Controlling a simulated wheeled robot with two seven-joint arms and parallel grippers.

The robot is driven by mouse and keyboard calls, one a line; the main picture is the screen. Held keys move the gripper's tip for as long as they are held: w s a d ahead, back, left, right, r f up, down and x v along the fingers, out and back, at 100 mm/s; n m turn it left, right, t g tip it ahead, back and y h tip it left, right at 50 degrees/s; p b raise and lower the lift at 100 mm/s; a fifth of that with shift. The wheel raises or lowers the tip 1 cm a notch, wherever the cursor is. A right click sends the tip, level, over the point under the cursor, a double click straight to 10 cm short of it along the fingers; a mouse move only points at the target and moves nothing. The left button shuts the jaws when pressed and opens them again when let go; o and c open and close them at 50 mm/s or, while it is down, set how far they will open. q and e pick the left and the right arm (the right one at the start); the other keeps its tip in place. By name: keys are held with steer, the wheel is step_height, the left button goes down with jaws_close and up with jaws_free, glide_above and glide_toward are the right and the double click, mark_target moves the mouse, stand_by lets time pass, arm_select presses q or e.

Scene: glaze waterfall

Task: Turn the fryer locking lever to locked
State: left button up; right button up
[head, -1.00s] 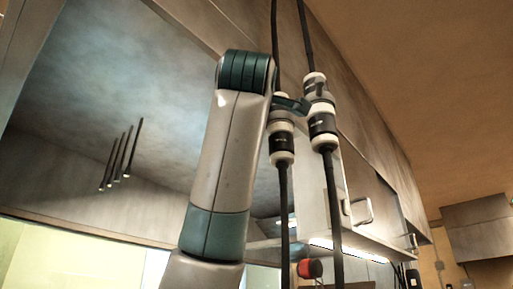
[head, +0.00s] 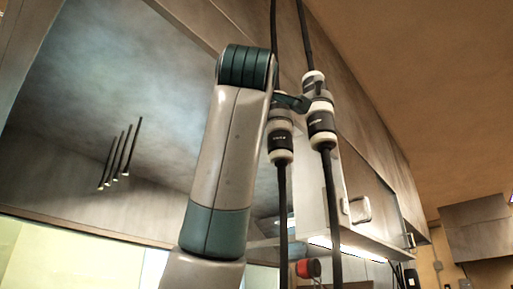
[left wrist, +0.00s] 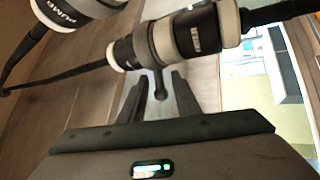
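Two black-and-white hose couplings hang side by side, a left one (head: 280,132) and a right one (head: 321,118). A short dark lever (head: 292,103) shows between them in the head view; I take it for the locking lever. In the left wrist view a lettered coupling (left wrist: 178,38) crosses the top, and a dark lever stub (left wrist: 160,84) points from it towards me. My left gripper (left wrist: 159,82) is open, with one finger on each side of the stub and small gaps showing. The head view shows my arm, but its fingers are hidden. My right gripper is out of view.
Black hoses run above and below the couplings. A large grey hood panel (head: 150,70) lies behind, with cabinets and a handle (head: 360,209) to the right. A red round knob (head: 308,268) is low down. Another coupling (left wrist: 75,10) is close by at upper left in the left wrist view.

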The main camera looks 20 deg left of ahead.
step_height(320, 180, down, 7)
steer(key=b, duration=0.7)
arm_select(q)
steer(key=b+v, duration=0.1)
steer(key=v, duration=1.5)
steer(key=shift+s+d, duration=0.25)
steer(key=shift+s, duration=0.05)
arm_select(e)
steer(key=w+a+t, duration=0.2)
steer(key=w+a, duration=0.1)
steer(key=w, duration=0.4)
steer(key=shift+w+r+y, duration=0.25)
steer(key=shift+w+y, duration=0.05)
arm_select(q)
steer(key=shift+f, duration=0.2)
